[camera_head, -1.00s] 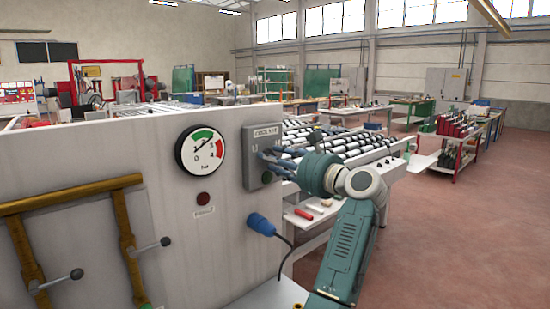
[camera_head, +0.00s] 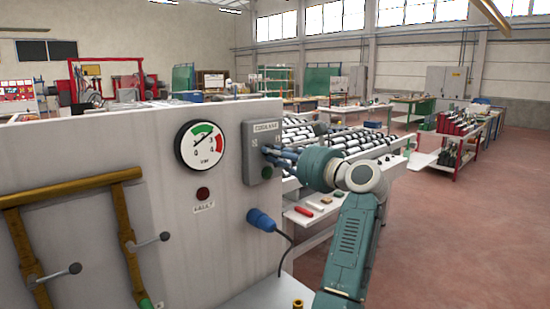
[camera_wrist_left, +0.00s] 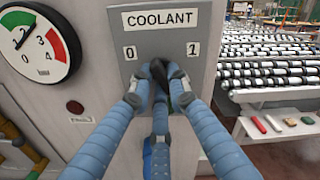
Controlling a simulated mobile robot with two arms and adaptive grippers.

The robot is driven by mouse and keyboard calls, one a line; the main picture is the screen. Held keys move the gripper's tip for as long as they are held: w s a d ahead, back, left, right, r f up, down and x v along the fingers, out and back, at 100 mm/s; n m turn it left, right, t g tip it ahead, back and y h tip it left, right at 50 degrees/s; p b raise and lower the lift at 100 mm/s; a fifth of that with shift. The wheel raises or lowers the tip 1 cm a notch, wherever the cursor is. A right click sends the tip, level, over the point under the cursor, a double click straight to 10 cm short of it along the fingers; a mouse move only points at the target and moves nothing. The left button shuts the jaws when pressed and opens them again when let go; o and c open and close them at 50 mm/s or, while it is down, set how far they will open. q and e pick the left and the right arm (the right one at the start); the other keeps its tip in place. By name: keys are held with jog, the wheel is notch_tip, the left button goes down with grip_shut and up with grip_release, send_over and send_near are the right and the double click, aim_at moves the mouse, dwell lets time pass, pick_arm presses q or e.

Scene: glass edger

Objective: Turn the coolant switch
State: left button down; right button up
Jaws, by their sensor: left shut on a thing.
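The coolant switch box (camera_head: 252,165) is a grey box on the white machine panel. In the left wrist view the box (camera_wrist_left: 130,72) reads COOLANT, with 0 at left and 1 at right. My left gripper (camera_head: 268,152) reaches the front of the box from the right. In the left wrist view its blue fingers converge and the dark fingertips (camera_wrist_left: 165,72) are shut on the switch knob, between and below the 0 and 1. The fingertips hide most of the knob, so its setting cannot be read. My right gripper is not in view.
A pressure gauge (camera_head: 200,145) and a red fault lamp (camera_head: 203,193) are left of the box. A blue plug (camera_head: 260,220) with a cable sits below it. Brass pipes (camera_head: 125,220) with lever handles are at far left. A roller table stands behind my arm.

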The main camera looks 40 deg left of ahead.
pick_arm(q)
jog(key=m, duration=0.4)
jog(key=m+p, duration=0.1)
jog(key=m, duration=0.8)
jog(key=shift+r+p, duration=0.3)
jog(key=shift+r, duration=0.1)
jog(key=shift+m, duration=0.4)
jog(key=c, duration=1.7)
grip_release()
jog(key=shift+f, duration=0.1)
jog(key=shift+o, duration=0.2)
notch_tip(320, 180, up, 10)
jog(key=shift+d, duration=0.1)
